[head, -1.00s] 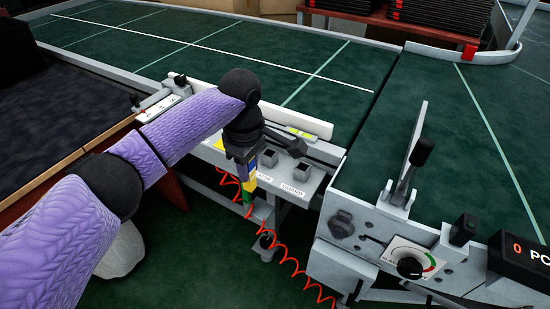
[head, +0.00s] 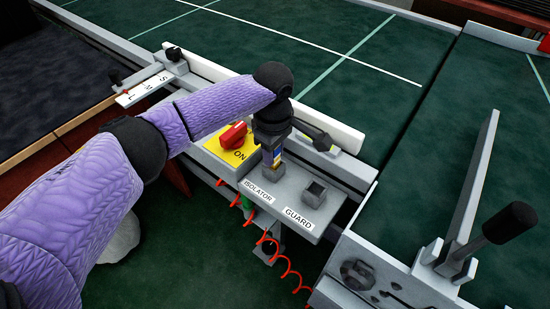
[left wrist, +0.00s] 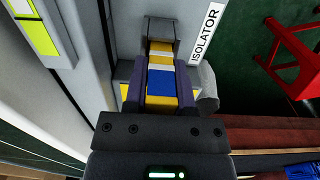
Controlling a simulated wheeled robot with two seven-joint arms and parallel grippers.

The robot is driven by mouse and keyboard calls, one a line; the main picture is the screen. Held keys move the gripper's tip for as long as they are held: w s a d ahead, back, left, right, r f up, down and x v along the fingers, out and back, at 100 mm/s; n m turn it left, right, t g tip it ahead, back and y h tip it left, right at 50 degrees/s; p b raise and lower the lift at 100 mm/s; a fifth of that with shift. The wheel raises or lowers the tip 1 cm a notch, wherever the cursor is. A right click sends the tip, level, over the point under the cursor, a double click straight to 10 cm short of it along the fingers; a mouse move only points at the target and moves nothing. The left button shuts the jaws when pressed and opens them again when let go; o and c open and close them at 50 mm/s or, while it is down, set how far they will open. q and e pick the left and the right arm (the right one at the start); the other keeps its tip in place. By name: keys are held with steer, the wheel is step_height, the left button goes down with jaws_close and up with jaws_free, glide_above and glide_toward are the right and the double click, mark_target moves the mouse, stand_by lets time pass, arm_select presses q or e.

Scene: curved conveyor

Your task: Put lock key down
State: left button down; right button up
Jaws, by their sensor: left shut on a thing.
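The lock key (left wrist: 160,80) is a block with yellow, white and blue bands. My left gripper (head: 272,158) is shut on it and points down at the panel. In the left wrist view the key sits between the two fingers (left wrist: 159,88), its far end at the grey socket (left wrist: 161,28) beside the ISOLATOR label (left wrist: 206,34). I cannot tell how deep it is in the socket. In the head view the key shows only as a small coloured strip below the gripper. My right gripper is not in view.
The GUARD socket (head: 314,192) stands empty to the right. A red knob (head: 233,135) on a yellow ON plate is close on the left. A red coiled cable (head: 268,240) hangs below the panel. A black-knobbed lever (head: 510,222) stands at right, and the green conveyor belt lies behind.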

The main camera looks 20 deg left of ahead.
arm_select(q)
steer(key=shift+f, duration=0.35)
steer(key=shift+c, duration=2.2)
jaws_free()
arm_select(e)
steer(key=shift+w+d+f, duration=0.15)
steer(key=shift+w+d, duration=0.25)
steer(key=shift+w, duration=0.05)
arm_select(q)
step_height(320, 180, up, 12)
steer(key=p, duration=0.7)
steer(key=shift+r, duration=0.2)
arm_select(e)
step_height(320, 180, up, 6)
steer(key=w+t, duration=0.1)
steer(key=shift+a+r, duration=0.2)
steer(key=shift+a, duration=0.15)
arm_select(q)
steer(key=shift+f, duration=0.1)
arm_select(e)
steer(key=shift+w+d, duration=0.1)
